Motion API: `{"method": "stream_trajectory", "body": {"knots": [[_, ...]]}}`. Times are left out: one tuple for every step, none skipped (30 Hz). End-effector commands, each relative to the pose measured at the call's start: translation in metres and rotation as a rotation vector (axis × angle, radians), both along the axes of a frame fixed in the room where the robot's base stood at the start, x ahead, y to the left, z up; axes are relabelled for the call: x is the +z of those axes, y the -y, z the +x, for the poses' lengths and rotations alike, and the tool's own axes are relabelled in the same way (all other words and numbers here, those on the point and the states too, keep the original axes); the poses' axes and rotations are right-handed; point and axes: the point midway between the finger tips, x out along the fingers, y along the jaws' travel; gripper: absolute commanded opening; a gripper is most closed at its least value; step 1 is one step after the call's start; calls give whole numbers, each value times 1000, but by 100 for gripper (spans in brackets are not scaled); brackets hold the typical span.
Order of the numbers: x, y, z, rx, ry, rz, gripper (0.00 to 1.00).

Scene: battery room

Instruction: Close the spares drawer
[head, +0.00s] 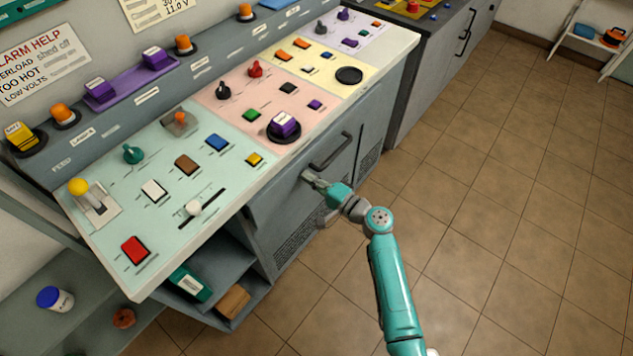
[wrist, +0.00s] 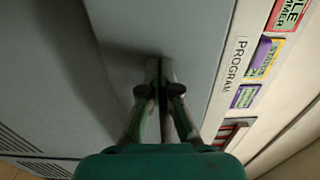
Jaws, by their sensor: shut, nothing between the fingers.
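A grey drawer front (head: 278,204) with a dark bar handle (head: 330,152) sits under the console top. I cannot read a spares label on it. It looks about level with the cabinet face, and any small gap is hard to see. My gripper (head: 309,178) is shut and empty, its tips at this front, just below and left of the handle. In the wrist view my gripper (wrist: 159,62) points at a plain grey panel (wrist: 150,30). The tips appear to touch or nearly touch it, and their shadow falls on it.
The sloped console top (head: 160,220) with many buttons and knobs overhangs the front. Open shelves (head: 215,285) holding a green box (head: 190,284) are at the left. A vent grille (head: 300,240) is below. The tiled floor (head: 500,190) at right is clear. A "PROGRAM" label (wrist: 235,68) shows in the wrist view.

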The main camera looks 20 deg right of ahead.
Motion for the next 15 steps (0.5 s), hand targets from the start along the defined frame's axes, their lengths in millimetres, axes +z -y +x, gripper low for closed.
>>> {"method": "stream_trajectory", "body": {"knots": [[0, 0, 1, 0, 0, 0, 0], [0, 0, 1, 0, 0, 0, 0], [0, 0, 1, 0, 0, 0, 0], [0, 0, 1, 0, 0, 0, 0], [0, 0, 1, 0, 0, 0, 0], [0, 0, 0, 0, 0, 0, 0], [0, 0, 0, 0, 0, 0, 0], [0, 0, 0, 0, 0, 0, 0], [0, 0, 1, 0, 0, 0, 0], [0, -1, 1, 0, 0, 0, 0], [0, -2, 2, 0, 0, 0, 0], [0, -3, 5, 1, 1, 0, 0], [0, -5, 7, 1, 1, 0, 0], [0, -7, 10, 2, 1, 0, 0], [0, -11, 15, 2, 1, 0, 0]]}}
